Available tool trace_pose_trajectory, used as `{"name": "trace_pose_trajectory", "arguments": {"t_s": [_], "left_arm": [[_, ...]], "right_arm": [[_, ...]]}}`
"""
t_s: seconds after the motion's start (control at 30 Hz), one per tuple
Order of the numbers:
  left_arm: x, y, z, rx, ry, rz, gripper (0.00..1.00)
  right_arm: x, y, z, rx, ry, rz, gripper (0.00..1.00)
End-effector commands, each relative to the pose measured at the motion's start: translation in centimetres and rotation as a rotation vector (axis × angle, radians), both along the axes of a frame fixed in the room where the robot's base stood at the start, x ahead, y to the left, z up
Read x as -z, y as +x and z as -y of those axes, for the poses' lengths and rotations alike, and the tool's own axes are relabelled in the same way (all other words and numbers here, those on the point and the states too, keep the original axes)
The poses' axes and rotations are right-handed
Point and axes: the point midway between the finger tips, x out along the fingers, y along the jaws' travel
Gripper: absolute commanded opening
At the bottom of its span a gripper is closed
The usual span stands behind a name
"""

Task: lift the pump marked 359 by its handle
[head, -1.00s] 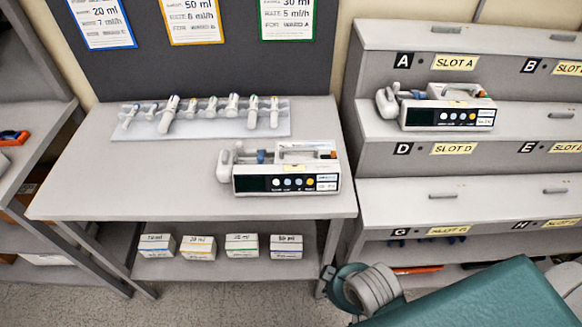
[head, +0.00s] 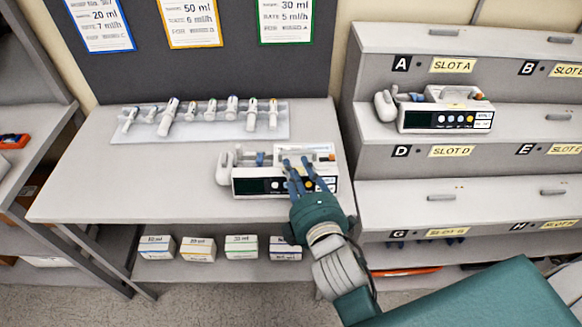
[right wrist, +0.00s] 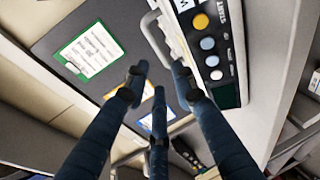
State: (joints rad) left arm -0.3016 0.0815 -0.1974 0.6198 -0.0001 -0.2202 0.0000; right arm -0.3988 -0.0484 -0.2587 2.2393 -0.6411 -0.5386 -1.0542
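A white infusion pump (head: 246,186) with a dark front panel stands on the table; its number is too small to read. Its handle (head: 318,147) runs along the top, partly behind my fingers. A second, similar pump (head: 414,118) stands on the right shelf unit, its label also unreadable. My right gripper (head: 297,172) is in front of and over the table pump's right half. In the right wrist view its fingers (right wrist: 158,78) are spread apart, with the pale handle (right wrist: 152,28) just beyond the tips and the pump's buttons at right. Contact cannot be told. My left gripper is out of view.
A rack of syringes (head: 205,125) lies at the back of the table (head: 90,195). Small boxes (head: 199,249) stand on the shelf below. The shelf unit (head: 440,195) with lettered slots is at right. The table's left front is clear.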

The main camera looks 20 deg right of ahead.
Motion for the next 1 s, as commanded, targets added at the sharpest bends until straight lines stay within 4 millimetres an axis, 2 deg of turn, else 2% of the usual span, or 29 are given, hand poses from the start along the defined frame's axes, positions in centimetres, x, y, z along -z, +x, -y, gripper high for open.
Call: {"name": "trace_pose_trajectory", "arguments": {"t_s": [0.23,0.5,0.77,0.8,0.9,0.93,1.0], "left_arm": [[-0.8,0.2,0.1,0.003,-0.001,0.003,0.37],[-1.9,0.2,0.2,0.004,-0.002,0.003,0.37],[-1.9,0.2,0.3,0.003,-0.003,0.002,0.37],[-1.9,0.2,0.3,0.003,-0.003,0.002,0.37],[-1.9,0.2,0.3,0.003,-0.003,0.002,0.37],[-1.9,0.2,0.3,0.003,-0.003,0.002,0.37],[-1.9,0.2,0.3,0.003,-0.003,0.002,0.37]], "right_arm": [[0.2,2.1,0.3,0.0,0.002,0.0,0.26],[1.1,5.7,0.8,0.001,0.003,-0.001,0.26],[1.4,6.1,0.8,0.0,0.003,-0.003,0.26],[1.4,6.1,0.8,0.0,0.003,-0.003,0.24],[1.4,6.1,0.8,0.0,0.003,-0.003,0.04],[1.4,6.1,0.8,0.0,0.003,-0.003,0.0],[1.4,6.0,0.8,0.0,0.003,-0.003,0.0]]}}
